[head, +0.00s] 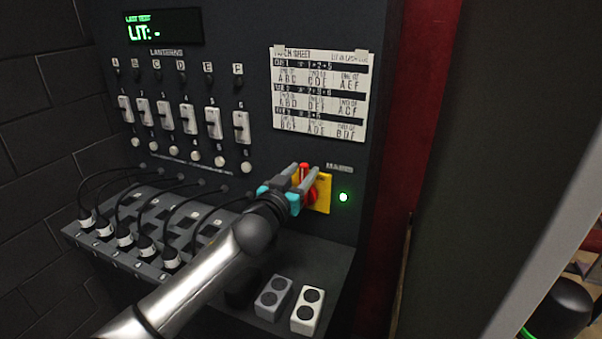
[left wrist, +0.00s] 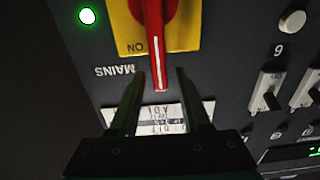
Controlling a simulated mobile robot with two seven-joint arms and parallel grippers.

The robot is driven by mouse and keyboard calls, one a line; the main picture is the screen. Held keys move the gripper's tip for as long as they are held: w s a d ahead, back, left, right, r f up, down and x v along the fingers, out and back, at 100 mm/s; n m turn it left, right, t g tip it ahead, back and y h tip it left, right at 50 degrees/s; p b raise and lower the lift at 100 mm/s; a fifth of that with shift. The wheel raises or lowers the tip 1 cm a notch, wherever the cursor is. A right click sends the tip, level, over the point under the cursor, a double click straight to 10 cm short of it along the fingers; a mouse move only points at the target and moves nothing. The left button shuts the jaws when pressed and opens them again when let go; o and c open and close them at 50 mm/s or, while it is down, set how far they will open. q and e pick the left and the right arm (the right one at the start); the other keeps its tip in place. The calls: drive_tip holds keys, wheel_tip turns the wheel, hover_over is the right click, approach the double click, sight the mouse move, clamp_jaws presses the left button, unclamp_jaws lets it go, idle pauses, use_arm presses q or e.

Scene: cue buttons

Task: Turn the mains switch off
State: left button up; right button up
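The mains switch is a red rotary handle (head: 304,168) on a yellow plate (head: 325,189), on the panel below the cue sheet. In the left wrist view, upside down, the red handle (left wrist: 157,45) with its white line points at the word ON on the yellow plate (left wrist: 129,34). A green lamp (head: 343,197) beside it is lit. It also glows in the left wrist view (left wrist: 87,16). My left gripper (head: 305,174) is open at the switch, its fingers (left wrist: 160,76) on either side of the handle's tip, with visible gaps.
White rocker switches (head: 213,122) and round buttons fill the panel's left. A cue sheet (head: 320,97) hangs above the mains switch. Plugs with black cables (head: 123,233) crowd the ledge at left.

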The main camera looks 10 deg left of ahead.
use_arm(q)
clamp_jaws()
idle(1.2)
